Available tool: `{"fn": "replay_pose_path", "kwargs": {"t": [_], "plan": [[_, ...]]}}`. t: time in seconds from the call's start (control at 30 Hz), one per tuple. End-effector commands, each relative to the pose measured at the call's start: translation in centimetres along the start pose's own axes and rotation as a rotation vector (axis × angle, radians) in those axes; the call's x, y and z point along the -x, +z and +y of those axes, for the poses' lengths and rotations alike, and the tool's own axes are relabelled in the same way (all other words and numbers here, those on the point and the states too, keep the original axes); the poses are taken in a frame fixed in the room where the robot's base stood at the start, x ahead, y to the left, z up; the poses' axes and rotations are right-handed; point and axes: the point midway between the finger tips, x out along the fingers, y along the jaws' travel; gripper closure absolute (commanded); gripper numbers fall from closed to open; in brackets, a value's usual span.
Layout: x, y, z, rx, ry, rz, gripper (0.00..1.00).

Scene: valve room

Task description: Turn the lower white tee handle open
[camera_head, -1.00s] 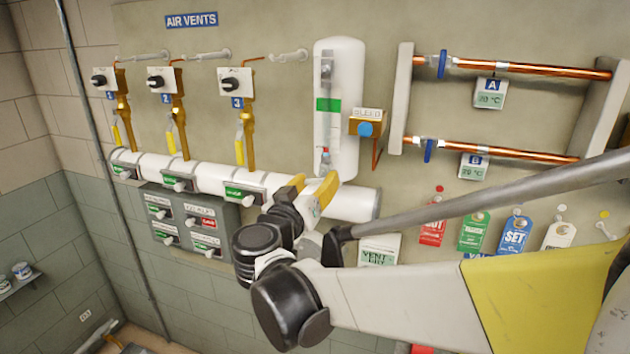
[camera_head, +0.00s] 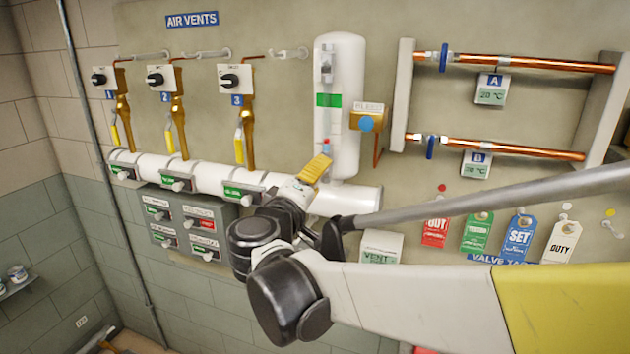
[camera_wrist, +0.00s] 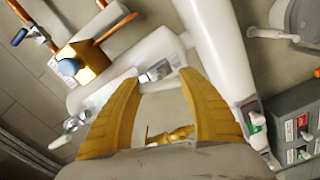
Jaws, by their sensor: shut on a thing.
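The tall white vessel (camera_head: 348,120) carries a slim sight gauge with fittings at its upper and lower ends. The lower fitting (camera_head: 326,150) shows a small red part just above my gripper (camera_head: 316,168). In the wrist view, my gripper (camera_wrist: 153,82) has its two yellow fingers apart, with the lower white tee handle (camera_wrist: 156,87) between the tips. I take the fingers as shut on that handle. In the head view the near finger and wrist hide the handle, so its exact angle cannot be told.
The horizontal white pipe (camera_head: 215,178) runs just below and left of my gripper. The bleed box (camera_head: 368,120) with its blue knob is to the right of the vessel. A grey switch panel (camera_head: 184,222) hangs below the pipe. Valve tags (camera_head: 518,235) hang farther right.

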Motion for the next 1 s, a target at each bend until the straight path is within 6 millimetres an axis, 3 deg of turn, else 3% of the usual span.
{"fn": "replay_pose_path", "kwargs": {"t": [0.5, 1.0], "plan": [[-0.01, 0.0, -0.03, 0.328, 0.0, 0.0, 0.81], [-0.01, -0.01, -0.01, 0.386, 0.001, 0.0, 0.81]]}}
